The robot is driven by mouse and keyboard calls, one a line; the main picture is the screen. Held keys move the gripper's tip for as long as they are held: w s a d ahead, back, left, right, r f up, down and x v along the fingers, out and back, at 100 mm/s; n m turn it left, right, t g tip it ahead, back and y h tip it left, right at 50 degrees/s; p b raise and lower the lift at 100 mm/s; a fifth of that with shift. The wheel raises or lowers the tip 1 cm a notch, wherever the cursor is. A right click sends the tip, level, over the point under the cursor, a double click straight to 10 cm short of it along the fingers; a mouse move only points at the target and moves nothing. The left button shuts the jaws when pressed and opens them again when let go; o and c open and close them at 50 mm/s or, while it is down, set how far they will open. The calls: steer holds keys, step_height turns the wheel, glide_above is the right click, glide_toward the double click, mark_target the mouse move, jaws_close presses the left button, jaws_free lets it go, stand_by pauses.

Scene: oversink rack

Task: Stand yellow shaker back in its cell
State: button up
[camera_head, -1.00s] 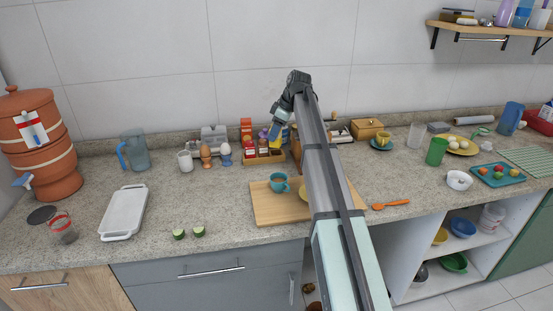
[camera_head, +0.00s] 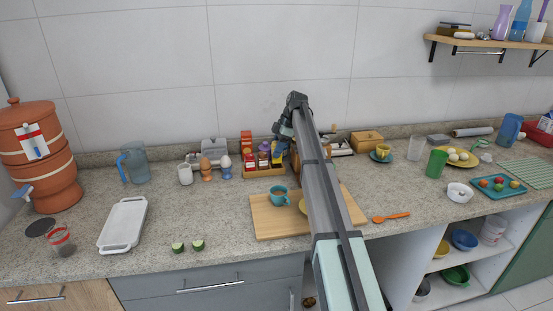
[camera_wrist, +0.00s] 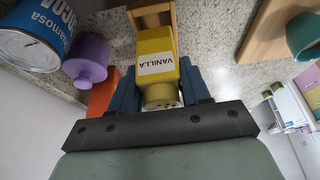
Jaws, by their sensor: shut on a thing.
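The yellow shaker (camera_wrist: 155,50), labelled VANILLA, is between the blue fingers of my gripper (camera_wrist: 158,85), which is shut on it. In the wrist view its gold cap is toward the gripper and its other end points away, at a light wooden part (camera_wrist: 150,10) that looks like the rack. In the head view my gripper (camera_head: 282,138) is over the right end of the wooden rack (camera_head: 262,173), with the shaker (camera_head: 277,154) below it. Whether the shaker's base touches the rack floor cannot be told.
Other shakers (camera_head: 249,160) stand in the rack's left part. In the wrist view a purple-topped thing (camera_wrist: 88,60) and a blue can (camera_wrist: 35,38) are close by. A cutting board (camera_head: 270,222) with a teal cup (camera_head: 278,196) lies in front. Egg cups (camera_head: 225,168) stand to the left.

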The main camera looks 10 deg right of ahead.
steer(key=shift+f, duration=2.05)
steer(key=o, duration=1.2)
steer(key=shift+f, duration=0.1)
steer(key=v, duration=1.2)
steer(key=shift+a, duration=0.1)
